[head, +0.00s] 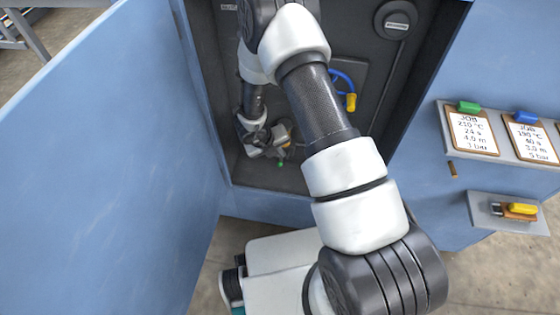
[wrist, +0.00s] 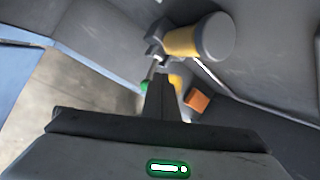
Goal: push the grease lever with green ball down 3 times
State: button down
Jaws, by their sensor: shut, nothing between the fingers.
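The green ball (head: 280,164) of the grease lever shows low inside the open cabinet, just below the end of my arm. In the wrist view the green ball (wrist: 145,88) is partly hidden behind the left side of my shut fingers (wrist: 159,82). A thin grey rod runs up from it toward a grey and yellow cylindrical body (wrist: 205,40). My gripper (head: 268,148) is deep in the cabinet near the ball, with nothing between its fingers. Whether the fingers touch the ball or lever I cannot tell.
The blue cabinet door (head: 110,165) stands open at left. Inside are a blue handwheel (head: 341,82) with a yellow handle and a round dark knob (head: 396,20). An orange block (wrist: 197,100) lies beyond my fingers. Job clipboards (head: 473,132) and a small shelf (head: 490,222) are at right.

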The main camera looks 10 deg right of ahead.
aim_at(279, 163)
jog(key=shift+s+f+b, duration=0.15)
jog(key=shift+f+b, duration=0.25)
jog(key=shift+b, duration=0.05)
jog(key=shift+s+a+f+b, duration=0.15)
jog(key=shift+s+f+b, duration=0.15)
jog(key=shift+f+b, duration=0.55)
jog(key=shift+s+a+f+b, duration=0.15)
jog(key=shift+s+f+b, duration=0.1)
jog(key=shift+f+b, duration=0.55)
dwell(1.5)
jog(key=shift+r, duration=0.15)
dwell(0.4)
jog(key=shift+w+d+r+p, duration=0.1)
jog(key=shift+w+r+p, duration=0.15)
jog(key=shift+r+p, duration=0.4)
jog(key=shift+w+d+r+p, duration=0.1)
jog(key=shift+w+r+p, duration=0.1)
jog(key=shift+r+p, duration=0.4)
jog(key=shift+w+d+r+p, duration=0.1)
jog(key=shift+w+r+p, duration=0.15)
jog(key=shift+r+p, duration=0.4)
jog(key=r+p, duration=0.1)
jog(key=w+r+p, duration=0.1)
jog(key=r+p, duration=0.2)
jog(key=shift+w+d+r, duration=0.3)
jog(key=shift+d+r, duration=0.05)
dwell(1.2)
